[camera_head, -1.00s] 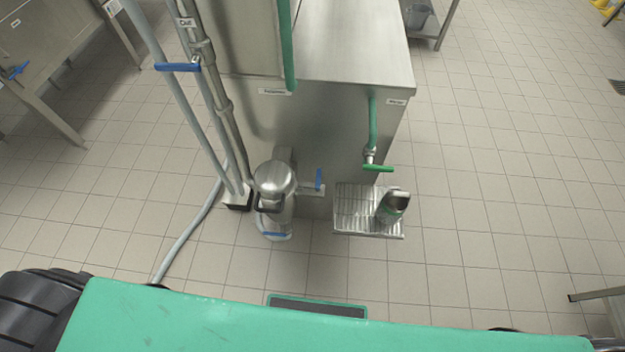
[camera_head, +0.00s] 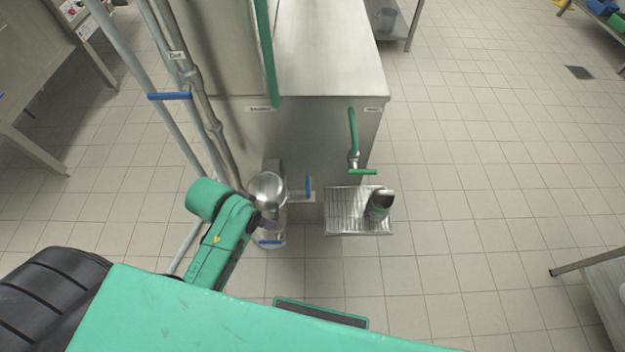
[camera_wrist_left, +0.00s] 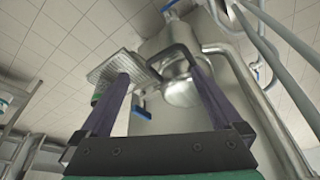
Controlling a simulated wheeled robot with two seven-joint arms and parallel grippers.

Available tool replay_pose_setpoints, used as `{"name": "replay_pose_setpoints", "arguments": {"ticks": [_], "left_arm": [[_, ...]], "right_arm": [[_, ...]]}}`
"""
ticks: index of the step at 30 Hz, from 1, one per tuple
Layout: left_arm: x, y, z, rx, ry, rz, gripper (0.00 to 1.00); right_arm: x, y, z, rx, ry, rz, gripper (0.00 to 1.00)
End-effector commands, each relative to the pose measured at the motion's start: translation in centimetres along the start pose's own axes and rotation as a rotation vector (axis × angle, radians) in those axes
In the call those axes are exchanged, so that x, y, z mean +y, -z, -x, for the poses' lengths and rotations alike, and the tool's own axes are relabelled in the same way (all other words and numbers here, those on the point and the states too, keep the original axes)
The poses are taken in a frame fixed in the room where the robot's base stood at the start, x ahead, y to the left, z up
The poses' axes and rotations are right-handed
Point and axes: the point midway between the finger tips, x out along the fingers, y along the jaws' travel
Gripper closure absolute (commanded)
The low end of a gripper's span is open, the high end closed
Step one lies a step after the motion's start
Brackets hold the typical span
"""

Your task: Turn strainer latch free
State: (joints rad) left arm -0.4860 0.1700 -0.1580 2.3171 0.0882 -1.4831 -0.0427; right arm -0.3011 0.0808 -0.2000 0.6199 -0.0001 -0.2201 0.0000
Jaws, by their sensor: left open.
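The strainer is a steel canister with a domed lid (camera_head: 266,186), standing against the machine's front in the head view. Its domed steel end shows in the left wrist view (camera_wrist_left: 182,93). A dark bent bar, which looks like the strainer latch (camera_wrist_left: 176,52), crosses by the dome between my finger tips in that view; my arm mostly hides it in the head view. My left gripper (camera_wrist_left: 161,74) is open, with its dark fingers spread to either side of the dome and bar. I cannot tell whether they touch. My right gripper is not in view.
A valve with a blue handle (camera_head: 308,187) is just right of the strainer. A wire drip tray (camera_head: 346,226) holds a metal cup (camera_head: 379,205) under a green-handled tap (camera_head: 361,172). Grey pipes (camera_head: 200,95) rise on the left.

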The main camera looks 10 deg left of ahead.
Motion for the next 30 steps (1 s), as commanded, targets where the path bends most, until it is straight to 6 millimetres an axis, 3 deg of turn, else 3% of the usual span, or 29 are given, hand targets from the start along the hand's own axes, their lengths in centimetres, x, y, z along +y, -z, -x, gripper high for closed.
{"name": "replay_pose_setpoints", "arguments": {"ticks": [1, 2, 9, 15, 20, 23, 26, 30], "left_arm": [[0.8, 2.6, 2.1, 0.043, -0.032, -0.084, 0.0], [1.4, 3.6, 2.5, 0.056, -0.058, -0.138, 0.0], [4.6, 9.5, 2.5, 0.109, -0.205, -0.517, 0.0], [3.6, 13.3, 3.1, 0.09, -0.291, -0.816, 0.0], [0.4, 15.3, 4.8, 0.061, -0.343, -0.953, 0.0], [-0.3, 15.6, 5.3, 0.059, -0.364, -0.973, 0.0], [0.1, 15.5, 4.5, 0.059, -0.372, -0.974, 0.0], [1.2, 15.1, 1.7, 0.06, -0.374, -0.973, 0.0]], "right_arm": [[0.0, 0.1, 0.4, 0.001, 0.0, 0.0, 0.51], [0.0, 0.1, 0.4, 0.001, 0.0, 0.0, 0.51], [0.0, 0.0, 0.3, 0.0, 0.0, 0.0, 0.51], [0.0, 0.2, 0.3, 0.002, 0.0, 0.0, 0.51], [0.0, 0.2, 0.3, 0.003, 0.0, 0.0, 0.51], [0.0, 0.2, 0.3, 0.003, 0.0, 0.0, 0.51], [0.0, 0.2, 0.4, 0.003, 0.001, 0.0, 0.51], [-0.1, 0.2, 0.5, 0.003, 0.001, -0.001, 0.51]]}}
